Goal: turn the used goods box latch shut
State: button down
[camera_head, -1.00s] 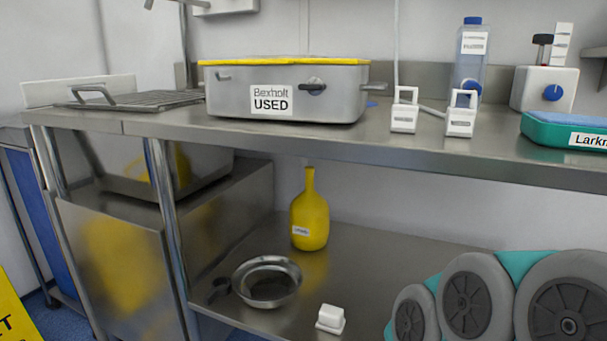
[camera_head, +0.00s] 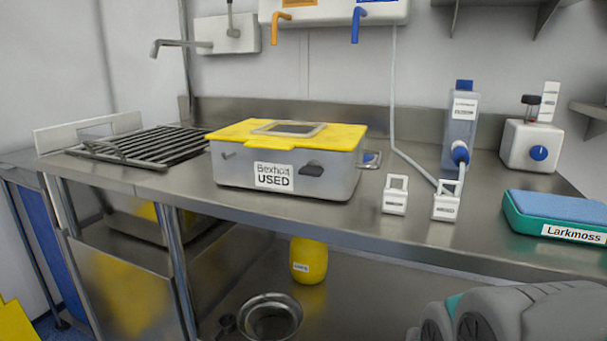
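The used goods box (camera_head: 215,172) is a grey metal box with a closed-looking yellow lid (camera_head: 345,138), standing on the steel worktop. Its front label (camera_head: 274,177) reads "Bexhoft USED". A dark latch (camera_head: 312,169) sits on the front face, right of the label, and its lever lies roughly level. I cannot tell from here whether it is engaged. A small stub shows at the front left, and a metal handle (camera_head: 371,159) at the right end. My gripper is not in view; only grey links of my arm show at the bottom right.
Two white clip-like holders (camera_head: 395,196) (camera_head: 446,202) stand right of the box. Behind them are a bottle (camera_head: 462,130) and a white device with a blue knob (camera_head: 529,145). A teal tray (camera_head: 522,221) is at right, a rack (camera_head: 140,146) at left. Worktop before the box is narrow.

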aim_at(314, 168)
jog(key=k+l, duration=0.1)
jog(key=k, duration=0.35)
jog(key=k+z, duration=0.1)
jog(key=k, duration=0.3)
jog(key=l+u, duration=0.3)
jog(key=j+z, duration=0.3)
jog(key=k+l, duration=0.05)
